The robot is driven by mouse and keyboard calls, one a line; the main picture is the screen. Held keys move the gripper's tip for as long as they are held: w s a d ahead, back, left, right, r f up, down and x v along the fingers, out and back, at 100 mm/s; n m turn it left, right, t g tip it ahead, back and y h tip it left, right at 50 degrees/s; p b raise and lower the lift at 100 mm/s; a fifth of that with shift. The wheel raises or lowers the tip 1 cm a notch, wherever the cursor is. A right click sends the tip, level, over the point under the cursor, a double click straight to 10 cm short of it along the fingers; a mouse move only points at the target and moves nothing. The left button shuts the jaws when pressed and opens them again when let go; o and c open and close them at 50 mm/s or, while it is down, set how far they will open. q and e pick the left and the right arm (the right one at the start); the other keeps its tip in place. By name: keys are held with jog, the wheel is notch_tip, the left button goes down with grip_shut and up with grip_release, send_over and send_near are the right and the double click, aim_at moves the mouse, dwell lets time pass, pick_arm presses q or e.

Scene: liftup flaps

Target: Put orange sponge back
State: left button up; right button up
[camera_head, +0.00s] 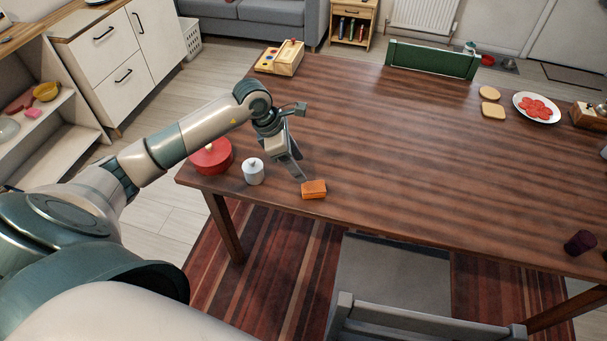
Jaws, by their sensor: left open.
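The orange sponge (314,189) lies on the near edge of the wooden table (400,130), left of its middle. My left gripper (295,172) reaches in from the left, just above and behind the sponge. Its fingers point down, and a fingertip is close to the sponge's upper left edge; I cannot tell whether they touch. The left gripper is open, with nothing seen between its fingers. My right gripper is not in this view.
A white lidded pot (253,172) and a red round container (211,157) stand left of the sponge. A wooden box (280,58), bread slices (490,93) and a plate of red slices (537,107) lie farther back. A grey chair (420,325) stands in front. The table's middle is clear.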

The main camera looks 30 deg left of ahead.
pick_arm(q)
jog(key=shift+v, duration=0.8)
